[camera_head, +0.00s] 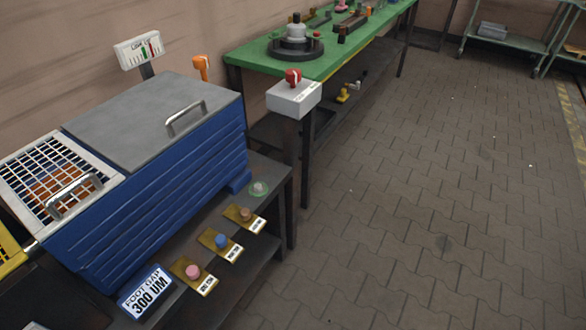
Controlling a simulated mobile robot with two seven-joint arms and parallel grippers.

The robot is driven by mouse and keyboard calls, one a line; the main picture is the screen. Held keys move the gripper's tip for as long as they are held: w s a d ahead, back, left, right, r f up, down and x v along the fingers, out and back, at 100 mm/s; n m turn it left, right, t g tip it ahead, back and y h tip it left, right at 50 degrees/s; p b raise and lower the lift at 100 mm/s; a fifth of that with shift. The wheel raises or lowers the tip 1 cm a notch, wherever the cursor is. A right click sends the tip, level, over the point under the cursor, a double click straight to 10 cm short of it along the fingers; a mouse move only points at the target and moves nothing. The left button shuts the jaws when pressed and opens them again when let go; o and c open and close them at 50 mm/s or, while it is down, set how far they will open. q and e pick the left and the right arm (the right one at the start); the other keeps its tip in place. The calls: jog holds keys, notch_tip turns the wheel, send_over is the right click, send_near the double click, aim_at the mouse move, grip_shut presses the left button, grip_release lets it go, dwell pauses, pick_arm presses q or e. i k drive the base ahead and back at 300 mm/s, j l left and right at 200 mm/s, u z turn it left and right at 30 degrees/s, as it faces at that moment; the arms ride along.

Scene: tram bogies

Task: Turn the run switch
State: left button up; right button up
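A red rotary knob (293,76) sits on top of a light grey box (294,98), which is fixed on a dark post at the near corner of the green bench. It looks like the run switch, but the label on the box is too small to read. An orange lever (201,66) stands behind the blue machine and could also be a switch; I cannot tell. Neither of my grippers shows in the head view.
The blue machine (160,200) has a grey lid, handles and a wire-mesh cover (58,170). Its dark shelf carries several coloured knobs on brass plates and a "FOOT GAP 300 UM" sign (147,292). A green bench (330,66) stands behind. The paved floor (430,190) at right is clear.

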aim_at(292, 75)
jog(key=i+l, duration=0.1)
jog(key=l, duration=0.15)
jog(key=i+l, duration=0.15)
jog(key=i+l+u, duration=0.15)
jog(key=l, duration=0.2)
jog(key=i+l+u, duration=0.15)
jog(key=l, duration=0.15)
jog(key=l+u, duration=0.15)
jog(key=l, duration=0.25)
jog(key=i+l+u, duration=0.2)
jog(key=l, duration=0.15)
